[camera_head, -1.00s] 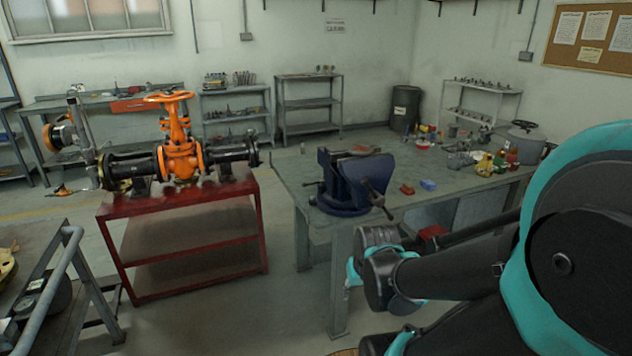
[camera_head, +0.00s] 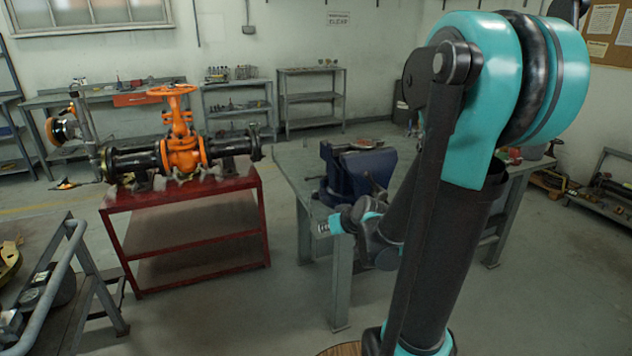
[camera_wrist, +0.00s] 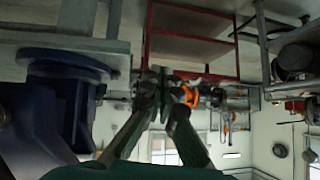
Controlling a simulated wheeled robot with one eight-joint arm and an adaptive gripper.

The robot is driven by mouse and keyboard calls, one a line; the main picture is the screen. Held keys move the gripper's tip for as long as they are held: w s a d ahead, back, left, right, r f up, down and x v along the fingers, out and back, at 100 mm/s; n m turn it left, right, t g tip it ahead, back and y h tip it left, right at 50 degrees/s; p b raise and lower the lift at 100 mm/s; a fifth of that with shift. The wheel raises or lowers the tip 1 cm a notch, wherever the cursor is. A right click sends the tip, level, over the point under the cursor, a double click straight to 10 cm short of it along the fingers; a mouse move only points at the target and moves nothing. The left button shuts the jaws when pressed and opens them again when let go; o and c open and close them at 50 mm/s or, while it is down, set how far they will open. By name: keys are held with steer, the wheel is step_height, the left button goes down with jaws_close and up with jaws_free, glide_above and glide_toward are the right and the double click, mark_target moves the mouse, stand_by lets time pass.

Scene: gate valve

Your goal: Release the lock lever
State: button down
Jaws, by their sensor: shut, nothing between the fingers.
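An orange gate valve (camera_head: 183,150) with an orange handwheel (camera_head: 172,90) on top sits in a black flanged pipe (camera_head: 138,160) on the red cart. I cannot make out a separate lock lever at this size. My gripper (camera_head: 323,228) is in front of the workbench, to the right of the cart and apart from the valve. In the wrist view, which looks upside down, the fingers of my gripper (camera_wrist: 162,82) converge, shut and empty. The orange valve (camera_wrist: 190,96) shows there just beyond them, partly hidden.
The red cart (camera_head: 190,197) stands left of the grey workbench (camera_head: 297,166), with a blue vise (camera_head: 352,172) on the bench near my arm. A grey trolley (camera_head: 72,262) stands at the lower left. Open floor (camera_head: 235,315) lies in front of the cart.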

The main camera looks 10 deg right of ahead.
mark_target(317, 177)
steer(key=w+d+r+t, duration=0.2)
steer(key=w+t, duration=0.1)
steer(key=w, duration=0.4)
steer(key=w+d+r+t, duration=0.2)
steer(key=w+t, duration=0.1)
steer(key=w, duration=0.5)
steer(key=shift+w, duration=0.3)
steer(key=x, duration=1.4)
steer(key=shift+d, duration=0.1)
